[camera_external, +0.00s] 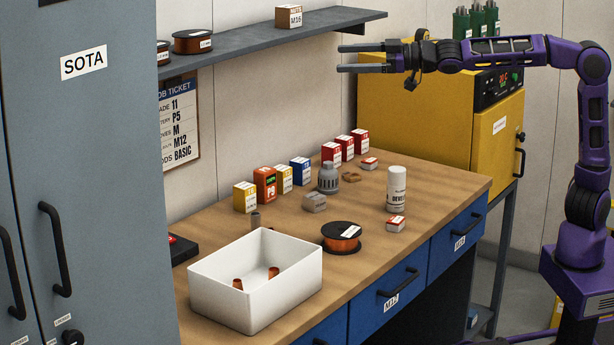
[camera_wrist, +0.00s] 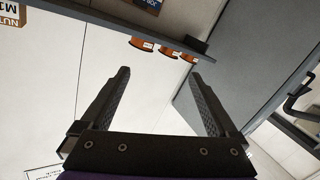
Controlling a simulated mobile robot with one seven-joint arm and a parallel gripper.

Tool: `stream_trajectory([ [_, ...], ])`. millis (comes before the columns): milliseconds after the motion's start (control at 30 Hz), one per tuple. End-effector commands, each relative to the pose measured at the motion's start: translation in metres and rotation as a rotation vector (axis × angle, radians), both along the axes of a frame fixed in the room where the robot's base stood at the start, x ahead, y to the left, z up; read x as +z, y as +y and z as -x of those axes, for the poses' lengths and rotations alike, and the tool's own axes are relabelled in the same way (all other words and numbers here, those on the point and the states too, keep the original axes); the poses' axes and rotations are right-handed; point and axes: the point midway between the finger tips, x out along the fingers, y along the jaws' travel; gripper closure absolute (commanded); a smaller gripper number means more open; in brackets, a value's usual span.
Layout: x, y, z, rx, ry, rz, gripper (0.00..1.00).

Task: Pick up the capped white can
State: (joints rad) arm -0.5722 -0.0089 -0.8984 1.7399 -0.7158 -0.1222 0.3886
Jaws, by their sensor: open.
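The capped white can (camera_external: 396,190) stands upright on the right part of the wooden bench (camera_external: 437,208) in the external view. Dark lettering runs across its side. My gripper (camera_external: 342,58) is high above the bench, up and to the left of the can, near the right end of the wall shelf. Its two fingers are spread apart with nothing between them. In the wrist view my gripper (camera_wrist: 165,95) also shows open and empty against the pale wall. The can is not in the wrist view.
A small red-and-white box (camera_external: 395,224) lies just in front of the can. A wire spool (camera_external: 342,238) and a white bin (camera_external: 222,297) are to the left. Several small boxes line the back. The grey shelf (camera_external: 250,41) is close to my gripper. A yellow cabinet (camera_external: 430,112) stands behind.

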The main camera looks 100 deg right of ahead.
Motion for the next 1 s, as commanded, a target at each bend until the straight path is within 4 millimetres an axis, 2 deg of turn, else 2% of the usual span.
stream_trajectory([
  [33, -0.012, -0.018, 0.006, -0.028, 0.012, -0.015, 0.05],
  [267, -0.065, -0.075, 0.033, -0.119, 0.041, -0.084, 0.05],
  [467, -0.111, -0.123, 0.067, -0.215, 0.055, -0.152, 0.05],
  [767, -0.175, -0.189, 0.137, -0.384, 0.054, -0.258, 0.05],
  [1000, -0.220, -0.228, 0.206, -0.539, 0.035, -0.340, 0.05],
])
